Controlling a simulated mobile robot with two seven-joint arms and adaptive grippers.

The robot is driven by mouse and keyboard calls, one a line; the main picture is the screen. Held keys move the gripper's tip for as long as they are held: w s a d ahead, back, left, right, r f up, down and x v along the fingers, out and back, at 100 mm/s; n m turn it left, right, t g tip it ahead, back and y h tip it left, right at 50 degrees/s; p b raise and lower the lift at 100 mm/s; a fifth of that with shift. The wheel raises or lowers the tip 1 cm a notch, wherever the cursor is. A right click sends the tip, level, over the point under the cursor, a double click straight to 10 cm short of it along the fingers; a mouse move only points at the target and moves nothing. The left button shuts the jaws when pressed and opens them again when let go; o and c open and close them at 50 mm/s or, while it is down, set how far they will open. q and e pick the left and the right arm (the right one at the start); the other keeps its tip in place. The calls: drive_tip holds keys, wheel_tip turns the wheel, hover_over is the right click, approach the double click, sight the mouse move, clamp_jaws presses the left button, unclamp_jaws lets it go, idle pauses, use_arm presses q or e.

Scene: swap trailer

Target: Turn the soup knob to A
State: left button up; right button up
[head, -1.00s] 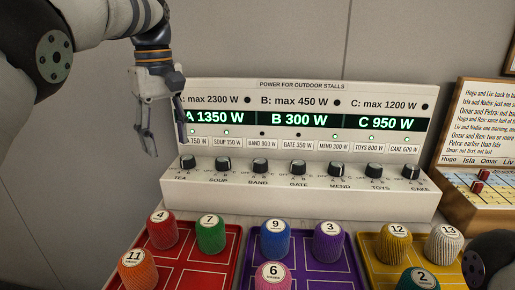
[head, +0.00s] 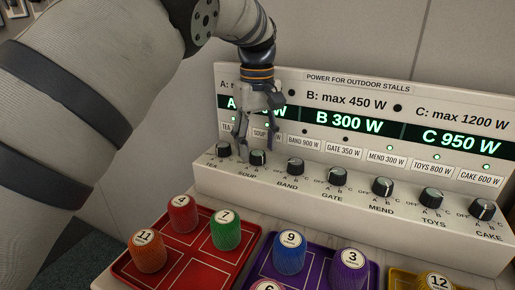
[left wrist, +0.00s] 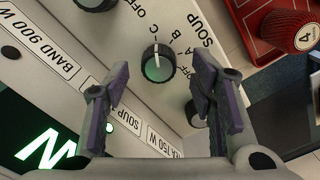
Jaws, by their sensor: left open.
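The soup knob (head: 258,158) is black with a pale pointer, second from left on the white panel's ledge. In the left wrist view the soup knob (left wrist: 158,63) shows a green-grey face, and its white pointer line points toward the C mark. The SOUP label (left wrist: 207,30) is beside it. My left gripper (head: 251,152) is open over the soup knob. In the left wrist view the open left gripper (left wrist: 160,82) has its two fingers on either side of the knob, with visible gaps; finger depth is unclear. My right gripper is not in view.
The tea knob (head: 223,150) and band knob (head: 295,166) flank the soup knob closely. Displays on the panel (head: 345,122) read B 300 W and C 950 W; the A display is partly hidden. A red tray (head: 183,270) and purple tray (head: 318,278) with numbered pegs stand in front.

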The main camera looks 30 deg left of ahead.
use_arm(q)
drive_tip(key=shift+f, duration=0.85)
drive_tip(key=shift+c, duration=0.2)
drive_tip(key=c, duration=1.1)
drive_tip(key=shift+c, duration=0.2)
